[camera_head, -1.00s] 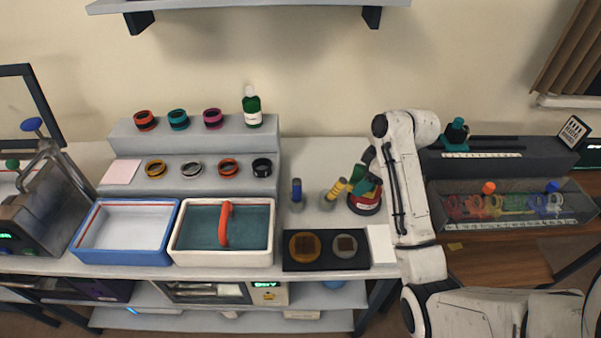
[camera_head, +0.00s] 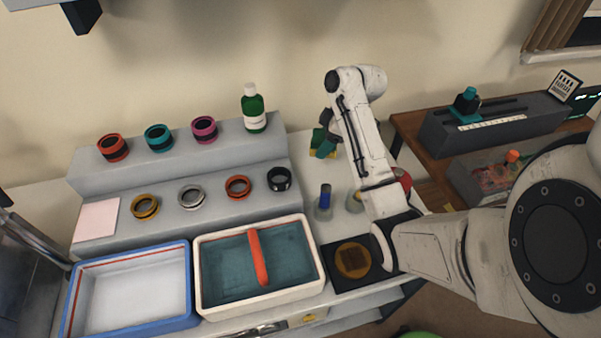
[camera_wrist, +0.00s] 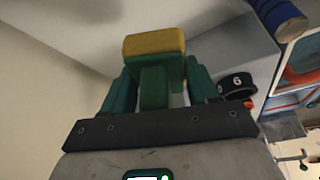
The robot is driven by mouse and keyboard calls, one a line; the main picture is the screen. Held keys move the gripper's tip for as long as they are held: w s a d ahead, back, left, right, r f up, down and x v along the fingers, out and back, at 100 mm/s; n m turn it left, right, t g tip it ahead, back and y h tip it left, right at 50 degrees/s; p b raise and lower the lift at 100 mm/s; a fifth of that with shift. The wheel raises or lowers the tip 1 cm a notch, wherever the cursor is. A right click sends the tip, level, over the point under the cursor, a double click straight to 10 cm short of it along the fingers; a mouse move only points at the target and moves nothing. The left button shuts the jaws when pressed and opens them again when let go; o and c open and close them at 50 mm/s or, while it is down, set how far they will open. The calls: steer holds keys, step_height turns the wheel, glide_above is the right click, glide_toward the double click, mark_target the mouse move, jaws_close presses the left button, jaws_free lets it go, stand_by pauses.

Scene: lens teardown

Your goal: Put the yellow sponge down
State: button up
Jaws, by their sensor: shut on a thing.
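The yellow sponge (camera_wrist: 154,43) is clamped in my gripper (camera_wrist: 158,82). In the wrist view its yellow face sticks out past the green fingers, with a green part between them. In the head view my gripper (camera_head: 323,142) points down at the back right of the bench, right of the stepped grey stand. A bit of the sponge's yellow (camera_head: 316,155) shows below the fingers. I cannot tell whether the sponge touches the bench. A red round holder (camera_head: 403,179) is mostly hidden behind my arm.
A blue-topped tool (camera_head: 325,200) stands in front of my gripper. The stepped stand (camera_head: 225,160) holds several lens rings and a green bottle (camera_head: 253,108). A white-rimmed tray (camera_head: 200,270) and a blue tray (camera_head: 187,290) lie in front. A black mat (camera_head: 340,278) is partly under my arm.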

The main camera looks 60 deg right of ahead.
glide_above(314, 175)
steer(key=s, duration=0.1)
steer(key=f, duration=0.7)
steer(key=shift+s+d, duration=0.1)
steer(key=shift+d, duration=0.2)
steer(key=shift+f+p, duration=0.35)
steer(key=shift+f, duration=1.5)
steer(key=o, duration=1.3)
steer(key=v, duration=1.2)
steer(key=shift+s, duration=0.1)
